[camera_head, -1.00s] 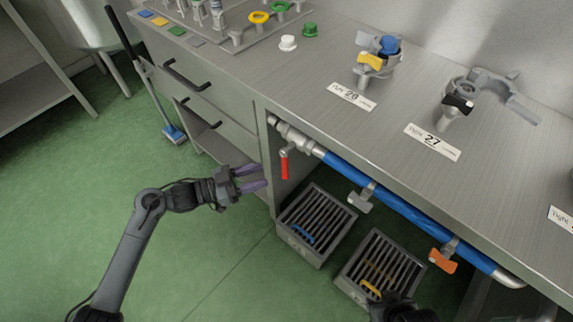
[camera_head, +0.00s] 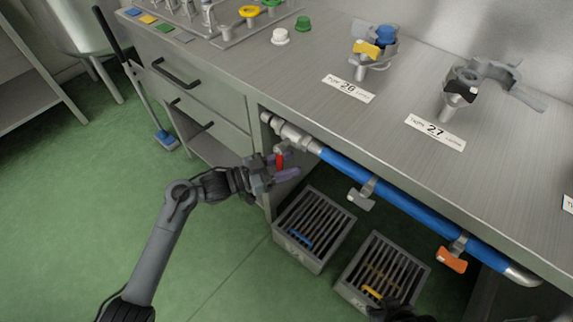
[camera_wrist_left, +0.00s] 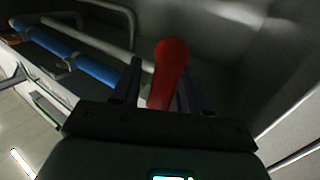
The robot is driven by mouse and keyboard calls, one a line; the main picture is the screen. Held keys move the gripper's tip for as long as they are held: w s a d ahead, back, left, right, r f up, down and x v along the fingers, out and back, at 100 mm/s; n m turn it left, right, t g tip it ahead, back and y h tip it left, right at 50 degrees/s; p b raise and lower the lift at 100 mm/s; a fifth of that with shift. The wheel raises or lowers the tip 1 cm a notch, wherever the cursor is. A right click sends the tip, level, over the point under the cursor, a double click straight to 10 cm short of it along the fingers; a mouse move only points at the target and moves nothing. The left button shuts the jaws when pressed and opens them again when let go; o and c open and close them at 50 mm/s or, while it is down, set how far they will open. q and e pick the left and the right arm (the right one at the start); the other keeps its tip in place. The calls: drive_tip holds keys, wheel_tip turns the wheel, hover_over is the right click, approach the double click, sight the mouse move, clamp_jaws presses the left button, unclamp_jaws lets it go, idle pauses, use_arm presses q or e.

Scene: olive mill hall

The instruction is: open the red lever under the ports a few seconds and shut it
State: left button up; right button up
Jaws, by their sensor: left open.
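The red lever (camera_head: 280,160) hangs down from the metal valve (camera_head: 291,136) at the left end of the blue pipe, under the bench edge. My left gripper (camera_head: 288,165) is at the lever, its fingers pointing right. In the left wrist view, the red lever (camera_wrist_left: 168,72) stands between the two open fingers of my left gripper (camera_wrist_left: 160,85), with the fingers on either side of it. I cannot tell whether either finger touches it. A dark part of my right arm (camera_head: 398,310) shows at the bottom edge; its fingertips cannot be made out.
The blue pipe (camera_head: 385,195) runs under the bench, with a grey tap handle (camera_head: 361,197) and an orange one (camera_head: 452,260). Two slatted crates (camera_head: 297,258) stand on the floor below. The bench top (camera_head: 300,75) carries ports and labels. Green floor is free at left.

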use_arm(q)
clamp_jaws()
idle(0.3)
drive_tip(key=shift+s+d+r+n+p, duration=0.2)
drive_tip(key=shift+n+p, duration=0.2)
drive_tip(key=shift+p, duration=0.4)
drive_tip(key=shift+s+d+r+n+t+h+p, duration=0.3)
drive_tip(key=shift+d+n+t+p, duration=0.2)
drive_tip(key=shift+n+p, duration=0.65)
drive_tip(key=shift+s+d+r+n+t+h+p, duration=0.25)
drive_tip(key=shift+s+d+n+t+h+p, duration=0.2)
drive_tip(key=shift+n+p, duration=0.7)
drive_tip(key=shift+s+d+r+n+t+h+p, duration=0.25)
drive_tip(key=shift+d+n+t+h+p, duration=0.25)
drive_tip(key=shift+n+p, duration=0.65)
drive_tip(key=shift+a, duration=0.1)
